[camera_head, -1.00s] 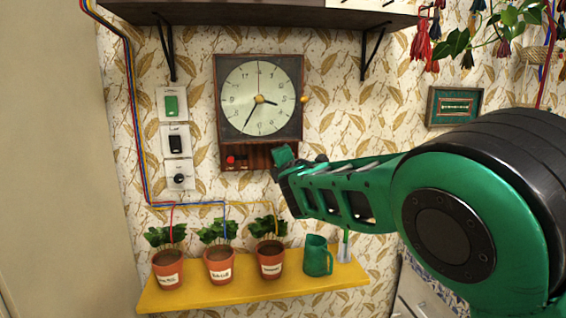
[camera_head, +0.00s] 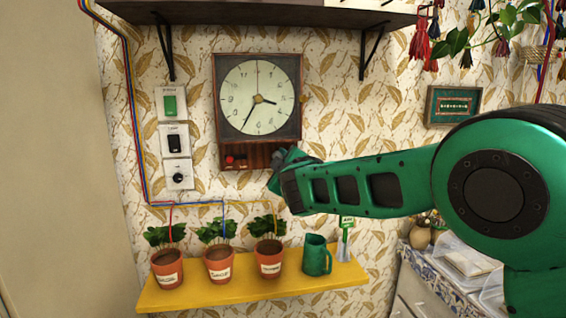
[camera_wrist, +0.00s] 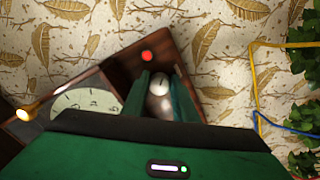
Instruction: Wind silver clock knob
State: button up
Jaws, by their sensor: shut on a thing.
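The wall clock (camera_head: 258,97) has a cream dial, a dark frame and a brown wooden lower part. In the wrist view its dial (camera_wrist: 88,103) shows tilted at the left. A pale silver knob (camera_wrist: 158,86) stands on the wooden part, between the two green fingers of my gripper (camera_wrist: 160,98). My gripper is shut on this knob. In the head view my gripper (camera_head: 285,160) is at the clock's lower right corner and hides the silver knob. A red knob (camera_wrist: 148,57) is beside it, clear of the fingers; it also shows in the head view (camera_head: 229,160).
A yellow shelf (camera_head: 215,296) below holds potted plants (camera_head: 220,262) and a green jug (camera_head: 316,256). Switches (camera_head: 175,141) are on the wall left of the clock. A dark shelf (camera_head: 270,14) is above. Coloured wires (camera_head: 190,203) run below the clock.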

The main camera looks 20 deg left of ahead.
jog(key=n, duration=2.6)
jog(key=shift+w+d+r, duration=0.1)
jog(key=shift+w+d, duration=0.05)
jog(key=shift+w, duration=0.1)
dwell(1.6)
dwell(0.4)
jog(key=o, duration=1)
jog(key=shift+s+r, duration=0.1)
jog(key=shift+s, duration=0.05)
